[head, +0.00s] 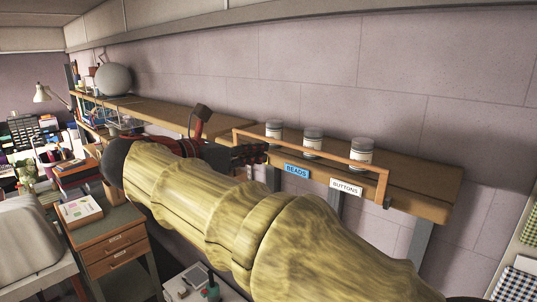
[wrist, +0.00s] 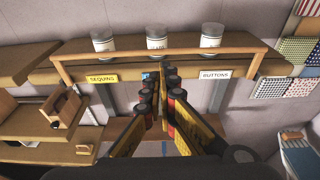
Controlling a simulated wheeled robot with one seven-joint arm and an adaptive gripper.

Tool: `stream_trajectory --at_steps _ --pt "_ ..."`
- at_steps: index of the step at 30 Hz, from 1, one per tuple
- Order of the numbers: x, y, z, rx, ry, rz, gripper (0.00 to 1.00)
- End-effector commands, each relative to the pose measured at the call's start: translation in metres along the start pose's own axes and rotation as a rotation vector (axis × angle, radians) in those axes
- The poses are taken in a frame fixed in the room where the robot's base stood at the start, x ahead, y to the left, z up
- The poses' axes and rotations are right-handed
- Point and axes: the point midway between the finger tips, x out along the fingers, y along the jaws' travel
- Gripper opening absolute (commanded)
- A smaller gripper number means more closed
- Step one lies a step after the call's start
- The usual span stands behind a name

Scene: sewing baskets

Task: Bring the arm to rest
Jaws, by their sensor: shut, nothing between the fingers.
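My gripper (head: 262,152) is shut and empty, held in front of the shelf with the jars. In the wrist view its fingers (wrist: 159,72) are together, pointing at the middle of the shelf front. My arm in its yellowish sleeve fills the middle of the head view and hides part of the shelf's underside. In the head view the gripper is left of the blue BEADS label (head: 297,171). In the wrist view the fingertips cover most of that label.
Three lidded jars (head: 274,130) (head: 312,140) (head: 361,150) stand on the wooden shelf (head: 430,185) behind a rail (head: 383,186). A yellow SEQUINS label (wrist: 103,78) and a white BUTTONS label (head: 346,187) mark its front. A drawer cabinet (head: 113,240) stands at lower left.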

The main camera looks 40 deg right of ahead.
Motion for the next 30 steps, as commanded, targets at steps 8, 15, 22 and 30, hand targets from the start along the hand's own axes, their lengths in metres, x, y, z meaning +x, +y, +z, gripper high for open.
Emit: stream_trajectory --at_steps 8,15,22,30 --pt "-0.014 0.0 -0.001 0.0 0.0 0.001 0.0" --pt "-0.014 0.0 0.0 -0.027 0.001 0.002 0.0" --pt "-0.023 0.07 0.014 -0.297 -0.115 0.249 0.0" --pt "-0.099 0.183 0.016 -0.859 -0.604 0.664 0.0"
